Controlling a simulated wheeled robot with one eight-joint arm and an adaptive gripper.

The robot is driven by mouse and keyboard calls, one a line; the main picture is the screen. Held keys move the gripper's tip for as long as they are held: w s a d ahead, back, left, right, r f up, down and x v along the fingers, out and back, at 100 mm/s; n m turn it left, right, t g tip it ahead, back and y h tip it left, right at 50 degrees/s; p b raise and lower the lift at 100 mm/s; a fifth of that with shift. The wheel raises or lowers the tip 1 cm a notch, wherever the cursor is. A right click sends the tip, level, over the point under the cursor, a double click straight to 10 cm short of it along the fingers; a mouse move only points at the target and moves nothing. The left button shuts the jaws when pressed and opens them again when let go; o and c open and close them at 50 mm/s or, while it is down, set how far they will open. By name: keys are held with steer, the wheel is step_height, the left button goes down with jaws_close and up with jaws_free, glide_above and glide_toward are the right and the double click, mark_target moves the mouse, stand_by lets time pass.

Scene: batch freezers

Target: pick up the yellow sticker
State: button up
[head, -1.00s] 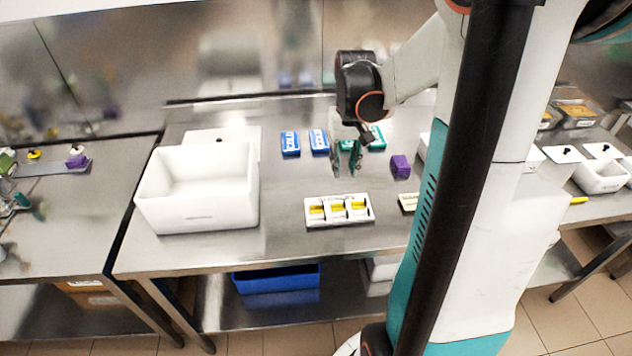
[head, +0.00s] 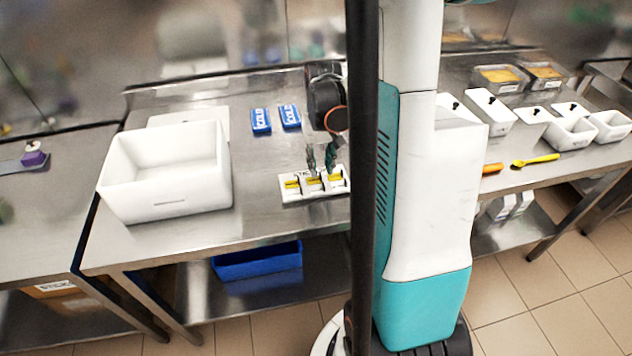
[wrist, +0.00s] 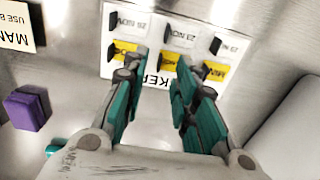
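A white label holder (head: 290,197) lies on the steel table, with several yellow stickers in its slots. In the wrist view the holder (wrist: 185,42) shows a left yellow sticker (wrist: 120,47), a middle one (wrist: 165,61) and a right one (wrist: 213,71), each beside white date labels. My gripper (head: 321,166) is above the holder. In the wrist view my gripper (wrist: 161,68) is open, its green-and-grey fingers apart with the middle sticker seen between the tips. Nothing is between the fingers. Whether the tips touch the holder cannot be told.
A large white bin (head: 170,180) stands left on the table. Two blue packs (head: 261,120) lie behind the holder. A purple block (wrist: 27,108) and a printed card (wrist: 18,27) lie left in the wrist view. My column hides the table's right part.

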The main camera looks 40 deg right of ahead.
step_height(320, 180, down, 3)
steer(key=shift+d+f+b, duration=0.1)
steer(key=shift+b, duration=0.35)
jaws_close()
steer(key=shift+r, duration=0.2)
step_height(320, 180, up, 21)
steer(key=p, duration=0.7)
steer(key=shift+f, duration=0.15)
step_height(320, 180, up, 5)
steer(key=p, duration=0.4)
glide_above(320, 174)
steer(key=shift+d, duration=0.1)
stand_by(1.0)
